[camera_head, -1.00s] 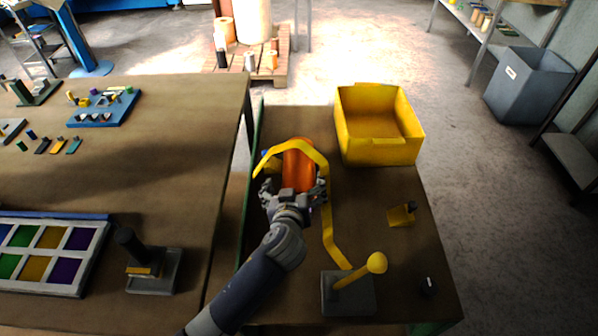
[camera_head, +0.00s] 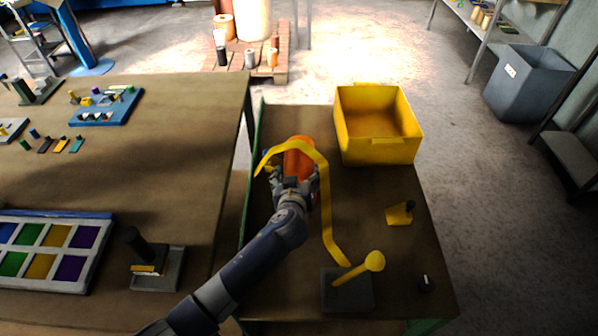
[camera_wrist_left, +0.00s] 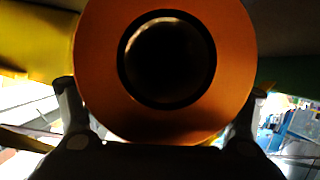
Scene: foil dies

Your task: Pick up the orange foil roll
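The orange foil roll (camera_head: 299,160) stands on the brown side table, under and beside a bent yellow strip. My left gripper (camera_head: 295,193) is at the roll's near side. In the left wrist view the roll (camera_wrist_left: 240,50) fills the middle, its round end and dark hollow core facing the camera. The two fingers of my left gripper (camera_wrist_left: 162,100) are spread, one on each side of the roll. They look very close to its sides; whether they touch it I cannot tell. My right gripper is not in view.
A yellow bin (camera_head: 378,152) stands at the table's back right. The yellow strip (camera_head: 328,205) arches over the roll and runs down to a grey base with a yellow-knobbed lever (camera_head: 374,262). A small yellow block (camera_head: 398,216) lies at right. A larger table (camera_head: 190,150) is at left.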

